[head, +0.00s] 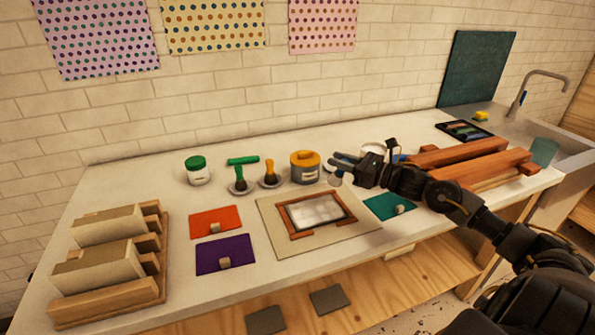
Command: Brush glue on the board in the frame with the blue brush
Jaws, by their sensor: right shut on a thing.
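A wooden frame (299,236) lies on a beige base board (276,240) at the middle of the bench. Inside it is a pale, mottled board (313,211) with a dark edge. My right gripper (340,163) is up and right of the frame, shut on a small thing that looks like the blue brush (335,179). Only a little of it shows below the fingertips; the rest is hidden. A white round pot or dish (372,148) is partly hidden behind the gripper. My left gripper is not in view.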

